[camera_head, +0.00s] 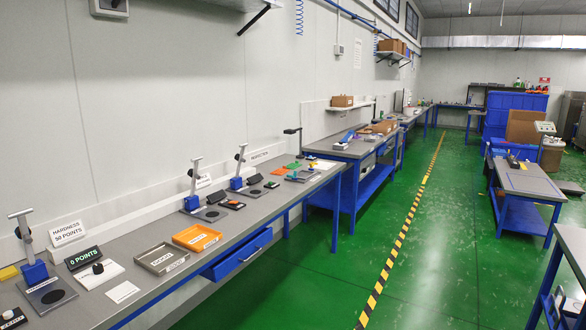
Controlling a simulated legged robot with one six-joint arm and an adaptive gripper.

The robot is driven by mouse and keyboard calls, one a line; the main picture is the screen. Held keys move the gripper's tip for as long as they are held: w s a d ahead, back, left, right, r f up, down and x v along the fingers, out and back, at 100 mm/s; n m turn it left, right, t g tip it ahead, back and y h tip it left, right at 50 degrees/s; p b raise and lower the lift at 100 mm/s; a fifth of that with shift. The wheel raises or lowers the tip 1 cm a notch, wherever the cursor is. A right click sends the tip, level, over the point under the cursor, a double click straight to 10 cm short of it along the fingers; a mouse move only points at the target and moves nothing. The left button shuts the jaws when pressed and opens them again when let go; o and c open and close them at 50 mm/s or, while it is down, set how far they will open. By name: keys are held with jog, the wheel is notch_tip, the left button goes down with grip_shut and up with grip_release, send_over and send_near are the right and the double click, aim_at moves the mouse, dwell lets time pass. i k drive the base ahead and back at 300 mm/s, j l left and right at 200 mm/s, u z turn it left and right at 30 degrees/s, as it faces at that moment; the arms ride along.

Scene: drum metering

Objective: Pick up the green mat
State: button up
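A small, flat green piece (294,165) lies on the grey top of the long workbench along the left wall, toward its far end. It looks like the green mat, though it is small in this view. A flat orange piece (279,171) lies just in front of it, to the left. My gripper is not in view.
The workbench (262,211) also carries blue-based stands (34,272), an orange tray (197,237) and a grey tray (162,258). A blue drawer (237,258) sticks out at its front. Green floor (330,290) is clear beside a yellow-black line (400,240). Another table (526,182) stands right.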

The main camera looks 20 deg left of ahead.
aim_at(293, 166)
jog(key=i+u, duration=0.2)
jog(key=i, duration=3.9)
jog(key=i+u, duration=0.15)
jog(key=i, duration=0.6)
jog(key=i+l+u, duration=0.15)
jog(key=i, duration=0.6)
jog(key=i+l+u, duration=0.2)
jog(key=i+u, duration=0.2)
jog(key=i+l+u, duration=0.35)
jog(key=i, duration=0.2)
